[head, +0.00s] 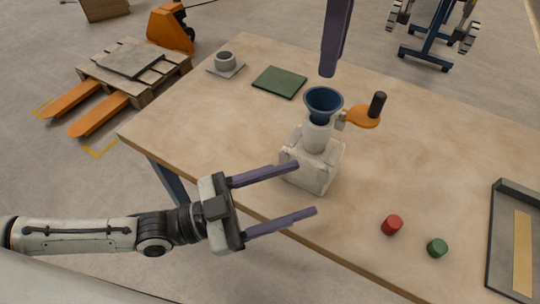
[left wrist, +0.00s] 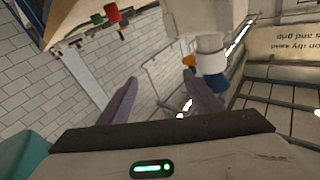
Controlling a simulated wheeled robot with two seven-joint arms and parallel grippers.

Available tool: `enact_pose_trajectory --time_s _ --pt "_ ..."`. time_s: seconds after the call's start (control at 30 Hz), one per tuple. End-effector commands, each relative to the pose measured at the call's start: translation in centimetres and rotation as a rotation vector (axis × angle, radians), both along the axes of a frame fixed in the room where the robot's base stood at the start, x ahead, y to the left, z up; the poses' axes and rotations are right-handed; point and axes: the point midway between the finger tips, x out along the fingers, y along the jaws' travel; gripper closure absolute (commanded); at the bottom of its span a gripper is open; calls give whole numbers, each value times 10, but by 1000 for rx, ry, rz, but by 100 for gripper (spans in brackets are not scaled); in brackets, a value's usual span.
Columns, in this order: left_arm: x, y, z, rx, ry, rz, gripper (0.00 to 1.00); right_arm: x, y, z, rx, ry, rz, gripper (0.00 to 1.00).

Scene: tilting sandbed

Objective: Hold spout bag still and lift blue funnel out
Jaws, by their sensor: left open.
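The white spout bag (head: 309,172) stands upright near the table's front edge; its white spout points up. The blue funnel (head: 323,101) sits in the top of the spout. Both show upside down in the left wrist view, the bag (left wrist: 198,18) at the top and the funnel (left wrist: 214,83) below it. My left gripper (head: 306,188) is open and empty, its purple fingers beside the bag's lower front left and seemingly apart from it. My right gripper (head: 329,72) hangs above and behind the funnel, mostly out of frame; only purple finger surface shows.
An orange piece with a dark knob (head: 365,115) sits right of the spout. A red cap (head: 392,225) and green cap (head: 437,248) lie front right, near a grey tray (head: 497,246).

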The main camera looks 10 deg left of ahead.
Motion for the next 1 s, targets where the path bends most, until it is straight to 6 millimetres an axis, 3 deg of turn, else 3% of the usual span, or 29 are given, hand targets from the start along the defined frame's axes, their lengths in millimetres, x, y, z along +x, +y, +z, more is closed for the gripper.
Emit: enact_pose_trajectory --time_s 0.2,0.33,0.5,0.73,1.0 --pt "53 33 -14 16 135 102 41 0 0 0 0 0 0 69" --pt "71 45 -18 11 191 141 41 0 0 0 0 0 0 69" --pt "77 49 -19 8 213 153 41 0 0 0 0 0 0 69" --pt "85 39 -18 5 211 151 41 0 0 0 0 0 0 69" --pt "113 1 -18 4 210 151 41 0 0 0 0 0 0 69"
